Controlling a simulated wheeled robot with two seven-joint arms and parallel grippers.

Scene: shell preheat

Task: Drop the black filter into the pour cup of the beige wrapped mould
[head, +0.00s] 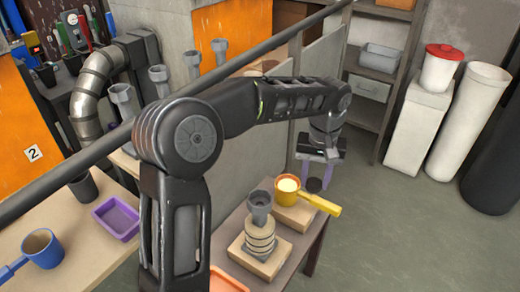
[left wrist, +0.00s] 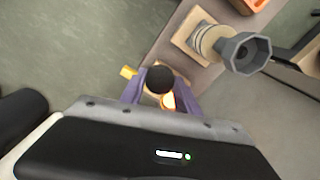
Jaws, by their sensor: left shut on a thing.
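The black filter (head: 314,185) is a small dark disc between the purple fingers of my left gripper (head: 314,178), which is shut on it. The filter also shows in the left wrist view (left wrist: 159,79). The beige wrapped mould (head: 260,238) stands upright on a light block on the table, and its grey pour cup (head: 259,197) opens upward. The filter is to the right of the pour cup in the head view, apart from it. The wrist view shows the pour cup (left wrist: 245,52) up and right of the filter. My right gripper is not in view.
A yellow ladle (head: 288,187) with bright contents sits on a block beside the mould, its handle (head: 322,204) pointing right. An orange tray (head: 228,281) lies in front. Left are a purple tray (head: 116,217), a blue mug (head: 42,248) and several grey shells. Open floor is right.

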